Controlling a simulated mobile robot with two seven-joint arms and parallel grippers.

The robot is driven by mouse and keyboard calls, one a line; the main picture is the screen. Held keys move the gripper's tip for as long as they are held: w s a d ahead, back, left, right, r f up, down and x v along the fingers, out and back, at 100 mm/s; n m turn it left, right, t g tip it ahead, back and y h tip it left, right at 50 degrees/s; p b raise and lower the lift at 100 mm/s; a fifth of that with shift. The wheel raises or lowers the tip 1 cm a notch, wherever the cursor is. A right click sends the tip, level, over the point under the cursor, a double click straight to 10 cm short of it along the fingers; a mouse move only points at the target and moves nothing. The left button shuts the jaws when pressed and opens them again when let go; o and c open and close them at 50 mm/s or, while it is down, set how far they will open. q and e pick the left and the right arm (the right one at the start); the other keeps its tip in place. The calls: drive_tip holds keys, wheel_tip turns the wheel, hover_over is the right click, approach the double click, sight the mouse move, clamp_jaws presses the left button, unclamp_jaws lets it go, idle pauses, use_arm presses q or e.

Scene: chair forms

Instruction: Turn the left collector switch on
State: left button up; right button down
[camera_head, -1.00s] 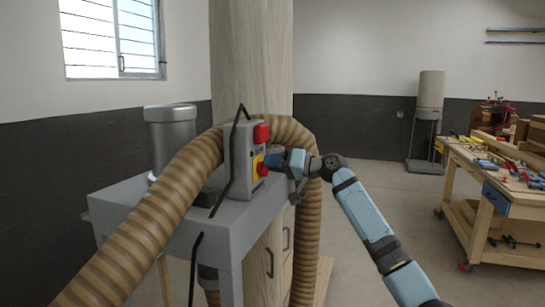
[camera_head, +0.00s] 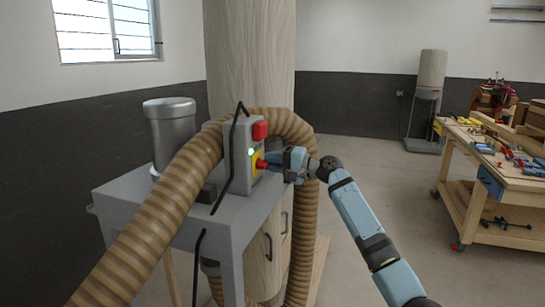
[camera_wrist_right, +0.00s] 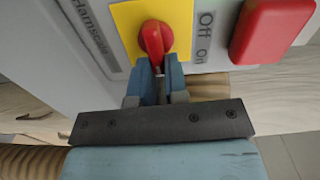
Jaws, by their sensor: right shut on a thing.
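The grey switch box (camera_head: 240,160) stands on the collector's grey stand, and a green light (camera_head: 251,152) glows on its face. Its red rotary knob (camera_wrist_right: 153,36) sits on a yellow plate (camera_wrist_right: 125,22), beside the "Off" and "On" lettering. My right gripper (camera_wrist_right: 158,66) is shut on the lower end of the knob's handle, one blue finger on each side. In the head view my right gripper (camera_head: 268,162) reaches the box from the right and partly hides the knob. My left gripper is not in view.
A big red button (camera_wrist_right: 270,28) is close to the right of the knob; it also shows in the head view (camera_head: 260,130). A ribbed brown hose (camera_head: 150,235) arches around the box. The grey stand (camera_head: 225,225) is below. A workbench (camera_head: 495,175) stands at the right, with open floor between.

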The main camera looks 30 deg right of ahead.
drive_tip(key=shift+d+m, duration=0.1)
drive_tip(key=shift+m, duration=0.3)
drive_tip(key=c, duration=1.1)
unclamp_jaws()
drive_tip(key=shift+c, duration=0.2)
drive_tip(key=b+v, duration=0.3)
drive_tip(key=v, duration=1)
drive_tip(key=shift+s+d+b, duration=0.25)
drive_tip(key=shift+s+b, duration=0.05)
drive_tip(key=shift+b, duration=0.1)
drive_tip(key=shift+f, duration=0.1)
